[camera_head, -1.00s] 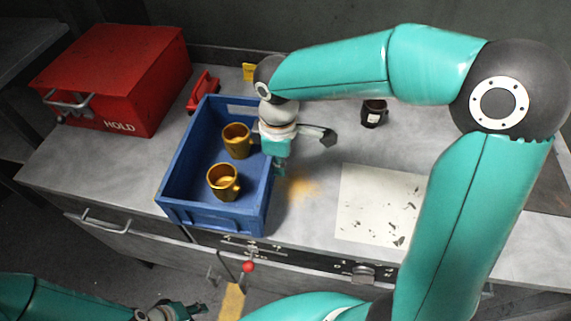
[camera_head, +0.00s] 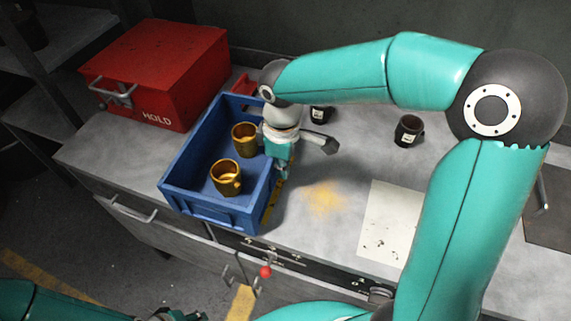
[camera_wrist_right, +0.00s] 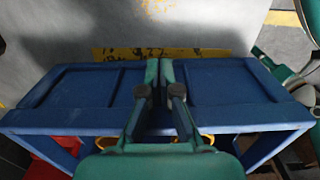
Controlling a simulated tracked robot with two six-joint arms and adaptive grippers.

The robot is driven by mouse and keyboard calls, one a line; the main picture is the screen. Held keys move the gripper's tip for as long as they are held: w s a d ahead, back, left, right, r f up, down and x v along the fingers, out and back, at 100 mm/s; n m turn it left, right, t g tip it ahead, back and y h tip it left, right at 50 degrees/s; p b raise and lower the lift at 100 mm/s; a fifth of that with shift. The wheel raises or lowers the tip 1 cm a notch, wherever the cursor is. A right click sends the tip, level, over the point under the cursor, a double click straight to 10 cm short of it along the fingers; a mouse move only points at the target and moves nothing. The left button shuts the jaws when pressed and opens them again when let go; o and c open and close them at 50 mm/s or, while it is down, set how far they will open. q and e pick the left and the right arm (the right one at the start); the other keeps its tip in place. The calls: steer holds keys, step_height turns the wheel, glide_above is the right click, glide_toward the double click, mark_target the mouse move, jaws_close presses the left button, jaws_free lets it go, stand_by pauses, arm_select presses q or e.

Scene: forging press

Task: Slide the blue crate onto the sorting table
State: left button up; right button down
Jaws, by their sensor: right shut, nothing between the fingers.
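The blue crate (camera_head: 188,217) stands upright on the grey worktop (camera_head: 310,235), with two gold mugs (camera_head: 244,138) (camera_head: 226,177) inside. My right gripper (camera_head: 284,172) points down at the outer face of the crate's right long wall. Its fingers are shut and empty. In the right wrist view the shut fingertips (camera_wrist_right: 166,70) lie across the middle of the crate wall (camera_wrist_right: 235,85); they look against it, but exact contact is hard to tell. My left gripper (camera_head: 178,316) is cut off at the bottom edge, so its fingers do not show clearly.
A red HOLD box (camera_head: 160,75) stands close behind and left of the crate. A yellow lettered strip (camera_head: 272,200) lies along the crate's right side. Dark mugs (camera_head: 409,131) (camera_head: 320,113) and a pale sheet (camera_head: 388,220) are to the right. A red-knobbed lever (camera_head: 265,271) sits at the front edge.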

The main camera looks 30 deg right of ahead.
steer(key=s+d, duration=0.2)
steer(key=shift+s+d+f, duration=0.1)
steer(key=shift+s+d, duration=0.3)
step_height(320, 180, up, 10)
